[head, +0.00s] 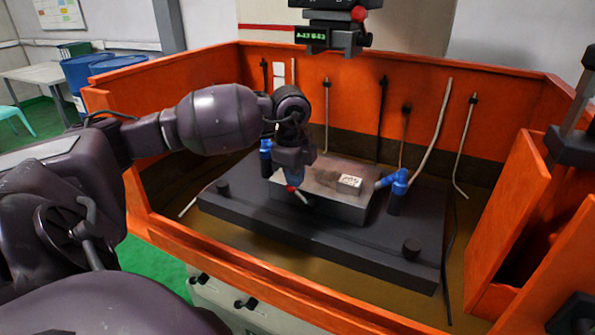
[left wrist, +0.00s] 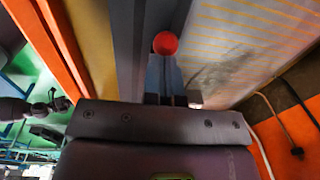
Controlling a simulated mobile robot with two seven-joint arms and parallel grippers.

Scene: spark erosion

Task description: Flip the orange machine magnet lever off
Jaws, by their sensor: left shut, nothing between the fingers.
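The orange machine (head: 285,284) is open in front of me, with a grey magnet block (head: 345,208) on a dark plate inside its tank. A lever with a red ball (head: 291,188) shows at the block's near left side, partly hidden by my gripper. In the left wrist view the red ball (left wrist: 165,43) is just beyond the fingertips. My left gripper (head: 296,184) points down at the lever, shut and empty. It also shows in the left wrist view (left wrist: 168,75). I cannot tell whether the fingers touch the lever. My right gripper is not in view.
A small labelled workpiece (head: 349,184) sits on the block. The machine head (head: 333,32) hangs above. Hoses line the back wall, and orange tank walls (head: 120,205) surround the work area.

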